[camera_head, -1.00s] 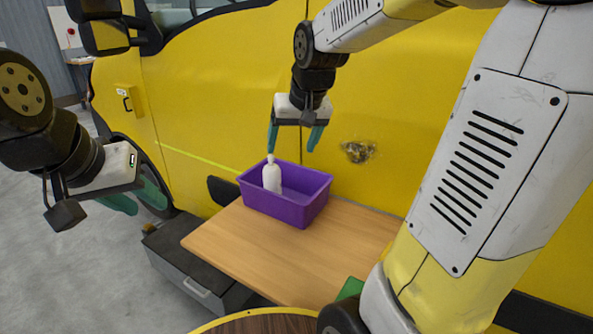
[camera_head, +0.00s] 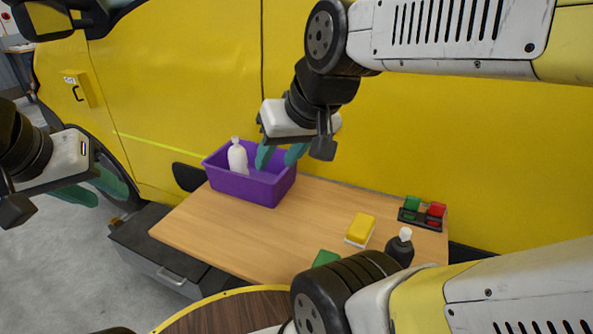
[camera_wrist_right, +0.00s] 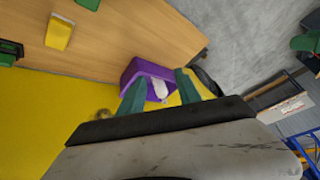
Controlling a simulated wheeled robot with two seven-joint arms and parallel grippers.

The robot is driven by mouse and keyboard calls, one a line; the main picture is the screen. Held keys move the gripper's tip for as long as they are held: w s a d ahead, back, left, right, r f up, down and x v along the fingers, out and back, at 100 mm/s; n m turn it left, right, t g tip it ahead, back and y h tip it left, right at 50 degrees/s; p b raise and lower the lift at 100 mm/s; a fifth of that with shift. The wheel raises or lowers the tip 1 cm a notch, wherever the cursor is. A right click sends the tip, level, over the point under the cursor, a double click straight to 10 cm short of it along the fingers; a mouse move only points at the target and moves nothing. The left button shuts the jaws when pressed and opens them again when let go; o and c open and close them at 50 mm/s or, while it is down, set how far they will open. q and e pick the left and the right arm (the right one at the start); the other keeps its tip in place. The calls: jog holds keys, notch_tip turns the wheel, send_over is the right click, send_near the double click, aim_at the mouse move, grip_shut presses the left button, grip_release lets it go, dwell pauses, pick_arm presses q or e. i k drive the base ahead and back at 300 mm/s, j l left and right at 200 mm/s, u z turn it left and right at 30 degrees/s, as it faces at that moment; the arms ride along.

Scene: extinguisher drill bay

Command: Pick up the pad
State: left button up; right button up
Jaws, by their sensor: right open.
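The pad (camera_head: 360,229) is a yellow block with a pale underside, lying on the wooden table right of the middle. It also shows at upper left in the right wrist view (camera_wrist_right: 58,33). My right gripper (camera_head: 280,157) is open and empty, over the right part of the purple bin in the picture, well left of the pad and apart from it. Its green fingers stand apart in the wrist view (camera_wrist_right: 160,90). My left gripper (camera_head: 112,196) is open and empty at the far left, away from the table.
The purple bin (camera_head: 240,189) holds a white bottle (camera_head: 237,157). A dark bottle (camera_head: 399,250) with a pale cap, a green block (camera_head: 326,258) and a dark tray (camera_head: 422,219) with green and red pieces are around the pad. The yellow vehicle (camera_head: 420,130) stands behind the table.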

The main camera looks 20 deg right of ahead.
aim_at(358, 233)
jog(key=z, duration=1.55)
